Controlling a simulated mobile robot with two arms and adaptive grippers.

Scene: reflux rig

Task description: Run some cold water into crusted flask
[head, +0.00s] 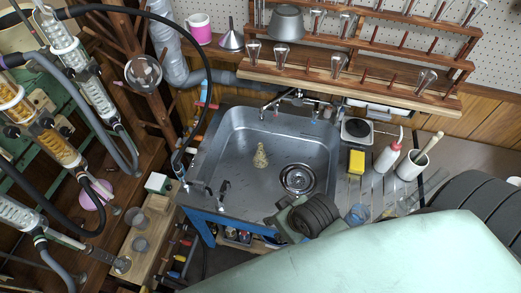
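A small flask with a yellowish-brown crust (261,157) is in the steel sink (237,130), left of the round drain (297,179). It stands apart from any gripper. A faucet (297,97) is mounted at the sink's back edge. I cannot make out any water running from it. My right gripper (283,215), green and dark, is at the sink's front right edge, well short of the flask. Its fingertips are small and partly hidden, so I cannot tell whether they are open. My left gripper is not in view.
A yellow sponge (356,162), a white squeeze bottle (387,157) and a white pot (410,166) stand right of the sink. A wooden rack (345,83) with glassware hangs behind it. Glass columns and hoses (60,150) crowd the left. The sink basin is otherwise clear.

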